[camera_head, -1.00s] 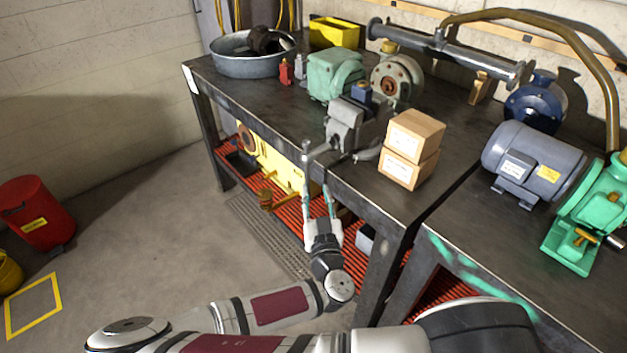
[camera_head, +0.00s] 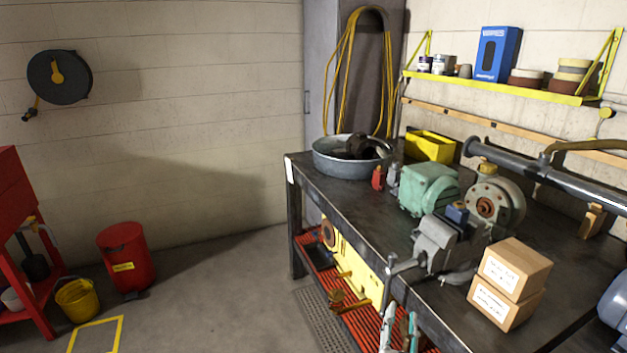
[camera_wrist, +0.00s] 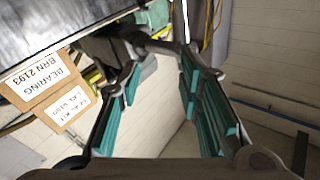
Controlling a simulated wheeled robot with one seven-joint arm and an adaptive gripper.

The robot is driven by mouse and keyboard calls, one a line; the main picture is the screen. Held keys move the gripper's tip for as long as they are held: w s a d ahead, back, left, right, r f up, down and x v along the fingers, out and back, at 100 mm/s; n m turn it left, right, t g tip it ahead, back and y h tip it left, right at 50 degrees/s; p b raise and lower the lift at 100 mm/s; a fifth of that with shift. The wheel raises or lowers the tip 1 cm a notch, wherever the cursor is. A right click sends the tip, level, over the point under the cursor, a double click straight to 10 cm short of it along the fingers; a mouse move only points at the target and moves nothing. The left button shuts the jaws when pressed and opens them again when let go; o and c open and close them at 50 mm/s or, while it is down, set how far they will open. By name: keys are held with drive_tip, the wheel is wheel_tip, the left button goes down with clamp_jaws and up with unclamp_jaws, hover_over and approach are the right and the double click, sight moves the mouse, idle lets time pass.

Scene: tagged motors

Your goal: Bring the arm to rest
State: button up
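My gripper (camera_head: 400,335) shows at the bottom edge of the head view, in front of the bench edge and below the grey vise (camera_head: 450,243). The rest of my arm is out of that view. In the wrist view my gripper (camera_wrist: 160,105) has its two teal-padded fingers spread apart, with nothing between them. The vise, dark and partly hidden, appears beyond the fingers in the wrist view (camera_wrist: 135,45).
The dark workbench (camera_head: 345,208) carries a metal basin (camera_head: 340,165), green motor (camera_head: 428,188), flanged pump (camera_head: 495,203) and two labelled boxes (camera_head: 512,268). A red bin (camera_head: 125,257) and yellow bucket (camera_head: 78,300) stand left. The floor between (camera_head: 220,300) is clear.

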drive_tip(key=s+d+r+n+g+h, duration=0.25)
drive_tip(key=s+r+n+g, duration=0.35)
drive_tip(key=n, duration=0.5)
drive_tip(key=s+d+r+n+g+h, duration=0.2)
drive_tip(key=s+d+n+g, duration=0.2)
drive_tip(key=n+g, duration=0.45)
drive_tip(key=s+d+r+n+g+h, duration=0.25)
drive_tip(key=s+r+n+g, duration=0.2)
drive_tip(key=n, duration=0.75)
drive_tip(key=s+a+r+m+t+y, duration=0.2)
drive_tip(key=a+r+m+y, duration=0.3)
drive_tip(key=m, duration=0.7)
drive_tip(key=s+a+r+m+t+y, duration=0.3)
drive_tip(key=s+a+r+m+y, duration=0.2)
drive_tip(key=m, duration=0.8)
wheel_tip(320, 180, up, 6)
drive_tip(key=a+y, duration=0.1)
drive_tip(key=y, duration=0.2)
drive_tip(key=shift+a+f+t+y, duration=0.2)
drive_tip(key=shift+a+t+y, duration=0.1)
drive_tip(key=shift+y, duration=0.1)
